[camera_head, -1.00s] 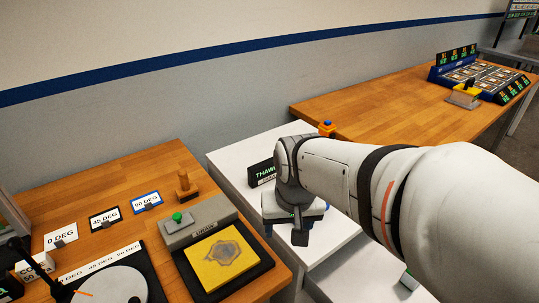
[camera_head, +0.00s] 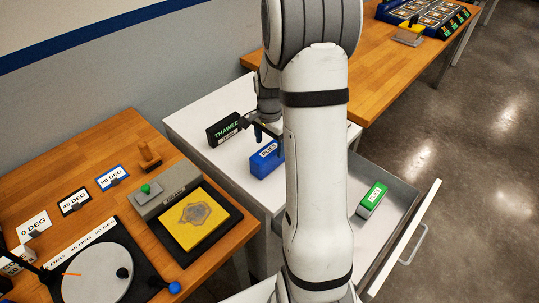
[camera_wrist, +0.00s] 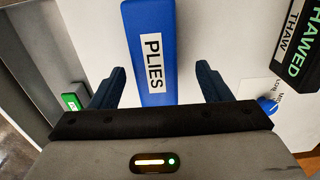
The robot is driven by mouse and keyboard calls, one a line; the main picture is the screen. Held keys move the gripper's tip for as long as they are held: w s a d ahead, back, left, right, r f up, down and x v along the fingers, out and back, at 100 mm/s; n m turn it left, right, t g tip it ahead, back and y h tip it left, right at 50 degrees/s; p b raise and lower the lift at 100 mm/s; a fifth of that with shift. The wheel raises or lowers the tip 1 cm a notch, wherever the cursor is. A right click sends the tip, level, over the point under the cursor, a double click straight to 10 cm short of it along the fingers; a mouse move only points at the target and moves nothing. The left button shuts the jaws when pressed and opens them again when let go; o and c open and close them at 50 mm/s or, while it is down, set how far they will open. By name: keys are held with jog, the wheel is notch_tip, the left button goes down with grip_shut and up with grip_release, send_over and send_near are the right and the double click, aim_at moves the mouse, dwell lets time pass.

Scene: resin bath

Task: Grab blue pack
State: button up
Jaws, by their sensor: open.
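The blue pack (camera_head: 267,161), labelled PLIES, lies on the white cabinet top beside the black THAWED block (camera_head: 222,129). In the wrist view the blue pack (camera_wrist: 147,82) stretches away between my two dark fingers, its label facing up. My gripper (camera_wrist: 160,88) is open, one finger on each side of the pack's near part, with gaps on both sides. In the head view my gripper (camera_head: 268,134) is just above or at the pack, partly hidden by my arm. I cannot tell its exact height.
An open drawer (camera_head: 408,240) below the cabinet top holds a green pack (camera_head: 372,197). The wooden bench at left carries a yellow plate (camera_head: 193,217), a green-button box (camera_head: 165,193) and a turntable (camera_head: 97,272). Another wooden bench (camera_head: 385,75) stands behind.

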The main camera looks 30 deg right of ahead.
aim_at(269, 149)
jog(key=f, duration=0.3)
jog(key=f+p, duration=0.1)
jog(key=f, duration=0.1)
jog(key=shift+s+a+f, duration=0.2)
jog(key=shift+s+f, duration=0.05)
jog(key=c, duration=1.2)
